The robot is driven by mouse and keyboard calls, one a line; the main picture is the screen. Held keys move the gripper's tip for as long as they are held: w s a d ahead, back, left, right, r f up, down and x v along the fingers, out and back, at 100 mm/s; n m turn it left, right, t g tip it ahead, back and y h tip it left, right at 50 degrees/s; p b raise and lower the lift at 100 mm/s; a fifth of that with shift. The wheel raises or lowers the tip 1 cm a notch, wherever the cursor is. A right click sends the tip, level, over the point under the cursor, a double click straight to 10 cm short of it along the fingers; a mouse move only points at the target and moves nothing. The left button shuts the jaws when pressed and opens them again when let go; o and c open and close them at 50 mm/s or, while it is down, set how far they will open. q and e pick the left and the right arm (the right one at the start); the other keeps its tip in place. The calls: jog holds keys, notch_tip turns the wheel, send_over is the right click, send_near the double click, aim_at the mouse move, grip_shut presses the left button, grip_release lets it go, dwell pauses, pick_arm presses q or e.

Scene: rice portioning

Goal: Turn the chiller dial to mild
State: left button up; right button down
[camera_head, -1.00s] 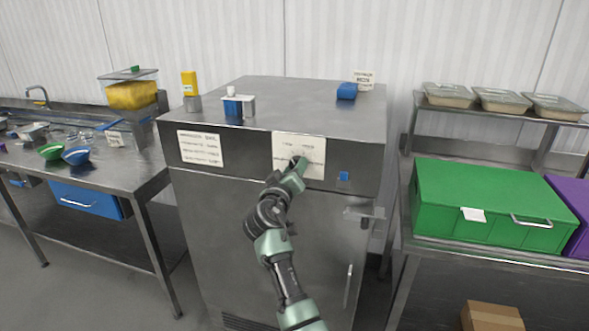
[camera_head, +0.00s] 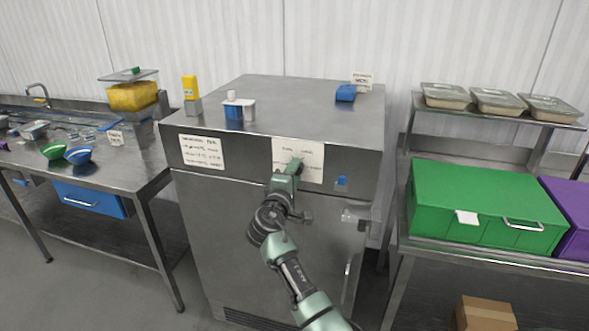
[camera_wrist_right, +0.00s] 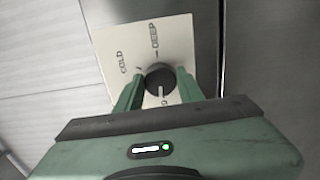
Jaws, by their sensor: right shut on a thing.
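The chiller (camera_head: 270,215) is a steel cabinet in the middle of the head view. A white dial card (camera_head: 312,158) is on its front upper panel. In the right wrist view, the round black dial (camera_wrist_right: 158,78) sits on the card (camera_wrist_right: 176,40), which reads COLD and DEEP. A third marking near the palm is mostly hidden. The dial's white pointer line faces down in that picture, toward my palm. My right gripper (camera_wrist_right: 158,84) is shut on the dial, one green finger on each side. In the head view the right gripper (camera_head: 290,170) covers the dial. My left gripper is out of view.
A written sheet (camera_head: 201,151) is left of the dial card, and a small blue piece (camera_head: 341,182) right of it. A blue-and-white container (camera_head: 240,109) stands on the chiller top. A green crate (camera_head: 485,205) on a rack is at right; a steel table (camera_head: 110,175) is at left.

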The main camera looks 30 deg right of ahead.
jog(key=shift+r+n+p, duration=0.3)
jog(key=shift+n+p, duration=0.05)
jog(key=shift+n, duration=0.55)
jog(key=c, duration=1.1)
grip_release()
jog(key=shift+o, duration=1)
jog(key=shift+f, duration=0.1)
jog(key=shift+w+d+f, duration=0.1)
jog(key=shift+f, duration=0.05)
